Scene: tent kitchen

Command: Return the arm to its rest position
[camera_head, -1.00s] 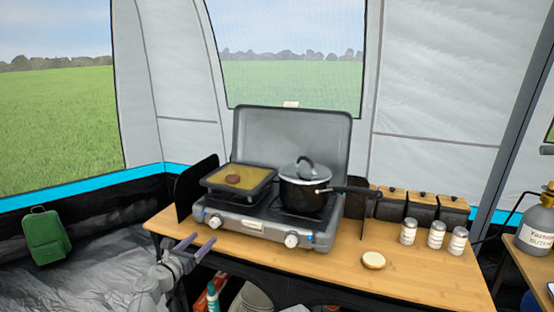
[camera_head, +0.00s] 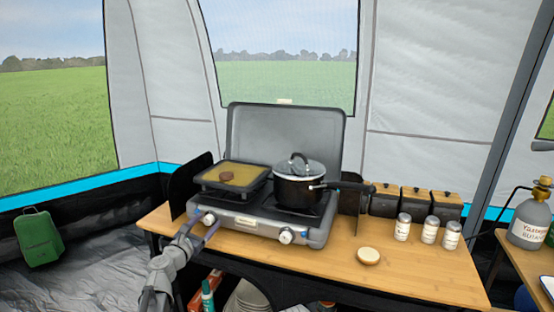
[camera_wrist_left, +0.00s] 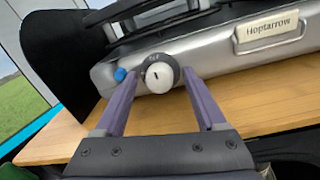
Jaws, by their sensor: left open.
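My left gripper (camera_head: 206,226) is open and empty at the front left of the grey camping stove (camera_head: 262,232). In the left wrist view, its two purple fingers (camera_wrist_left: 160,84) stand apart on either side of the stove's white left knob (camera_wrist_left: 159,77). I cannot tell whether they touch the knob. The right knob (camera_head: 286,236) is clear of the gripper. A griddle pan (camera_head: 207,182) with a brown patty (camera_head: 226,176) sits on the left burner. A lidded black pot (camera_head: 298,188) sits on the right burner. My right gripper is not in view.
The stove stands on a wooden table (camera_head: 420,270). A bun half (camera_head: 368,256), several white-lidded jars (camera_head: 428,230) and dark containers (camera_head: 415,203) are on its right side. A dark windscreen panel (camera_head: 187,185) stands left of the griddle. A green bag (camera_head: 40,238) is at the far left.

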